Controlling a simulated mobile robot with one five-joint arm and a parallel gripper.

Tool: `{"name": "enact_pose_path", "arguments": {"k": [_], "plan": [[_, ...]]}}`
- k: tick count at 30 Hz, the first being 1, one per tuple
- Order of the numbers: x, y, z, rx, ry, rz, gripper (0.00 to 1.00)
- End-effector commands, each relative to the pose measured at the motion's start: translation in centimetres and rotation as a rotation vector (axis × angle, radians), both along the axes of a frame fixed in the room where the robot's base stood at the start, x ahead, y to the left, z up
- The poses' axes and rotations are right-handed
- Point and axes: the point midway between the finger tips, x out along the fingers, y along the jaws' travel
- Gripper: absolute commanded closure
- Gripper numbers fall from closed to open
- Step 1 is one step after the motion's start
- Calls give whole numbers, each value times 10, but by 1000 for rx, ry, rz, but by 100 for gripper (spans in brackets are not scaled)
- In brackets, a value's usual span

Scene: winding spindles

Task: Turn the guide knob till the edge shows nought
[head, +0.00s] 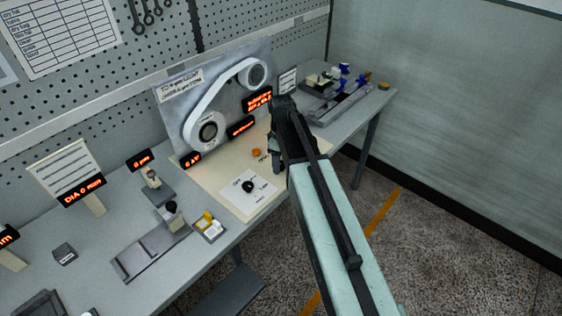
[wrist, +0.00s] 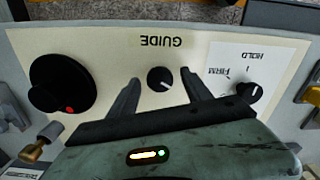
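The guide knob (wrist: 160,78) is a small black knob with a white pointer line, on a cream panel beside the upside-down word GUIDE (wrist: 174,41) in the wrist view. My gripper (wrist: 161,77) is open, one finger on each side of the knob; I cannot tell whether either finger touches it. In the head view my gripper (head: 275,165) is low over the cream board, and I cannot make out the guide knob there. Lit red displays stand behind it, one two-line display (head: 258,100) and one single-line display (head: 241,127); their text is too small to read surely.
A large black knob with a red dot (wrist: 63,83) is left of the guide knob, and a HOLD/FIRM knob (wrist: 249,92) is right. Behind the board stands a grey panel with a white belt (head: 220,92) over two rollers. Fixtures crowd the bench's far right end.

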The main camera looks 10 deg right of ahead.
Motion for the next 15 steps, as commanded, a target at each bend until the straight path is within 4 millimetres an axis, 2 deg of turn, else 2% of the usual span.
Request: {"name": "enact_pose_path", "arguments": {"k": [4, 7, 15], "plan": [[0, 0, 4, 0, 0, 0, 43], [0, 0, 15, 0, 0, 0, 43], [0, 0, 65, 0, 0, 1, 43]]}}
